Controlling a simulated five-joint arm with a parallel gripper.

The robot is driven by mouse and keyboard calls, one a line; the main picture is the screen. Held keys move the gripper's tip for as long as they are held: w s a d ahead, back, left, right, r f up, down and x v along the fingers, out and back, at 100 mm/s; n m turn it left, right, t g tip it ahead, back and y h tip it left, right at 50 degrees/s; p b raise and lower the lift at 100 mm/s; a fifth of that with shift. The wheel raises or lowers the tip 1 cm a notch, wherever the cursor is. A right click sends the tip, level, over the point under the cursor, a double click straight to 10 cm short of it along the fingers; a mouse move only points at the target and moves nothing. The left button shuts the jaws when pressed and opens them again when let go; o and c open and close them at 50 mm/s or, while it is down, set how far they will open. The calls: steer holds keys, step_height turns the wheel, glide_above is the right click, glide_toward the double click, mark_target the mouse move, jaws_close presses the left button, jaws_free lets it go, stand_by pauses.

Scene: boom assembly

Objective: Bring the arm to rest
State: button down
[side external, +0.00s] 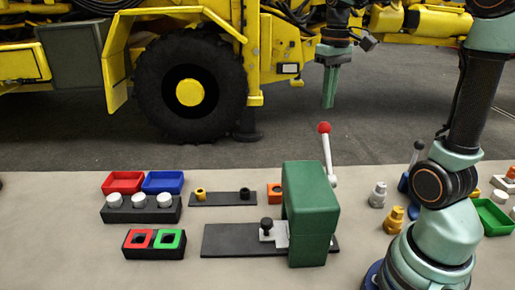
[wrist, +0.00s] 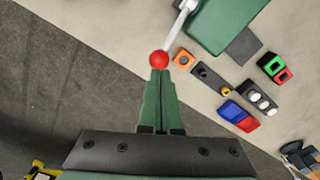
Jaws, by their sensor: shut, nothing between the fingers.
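My gripper (side external: 330,86) is raised in the air above the far edge of the table in the side external view. Its green fingers point down and are closed together with nothing between them. In the wrist view my gripper (wrist: 160,78) shows its shut fingertips in line with the red ball (wrist: 159,59) of a lever. In the side external view the red ball (side external: 323,128) sits lower than the fingertips, with a gap between them.
On the beige table (side external: 70,240) are a red tray (side external: 123,182), a blue tray (side external: 163,181), a black block with white-topped pegs (side external: 140,207) and a black block with red and green square rings (side external: 154,244). A yellow machine (side external: 125,60) stands behind. Small fittings lie right.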

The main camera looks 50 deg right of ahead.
steer(key=shift+r, duration=0.65)
steer(key=shift+a, duration=0.1)
steer(key=s+a+f+n+t, duration=0.1)
steer(key=a+t, duration=0.1)
steer(key=a, duration=0.3)
steer(key=s+a+f+n+t, duration=0.1)
steer(key=a+f, duration=0.1)
steer(key=a, duration=0.3)
steer(key=s+a+f+n+t, duration=0.1)
steer(key=a+f+t, duration=0.1)
steer(key=a, duration=0.3)
steer(key=shift+f+t, duration=0.2)
steer(key=shift+t, duration=0.1)
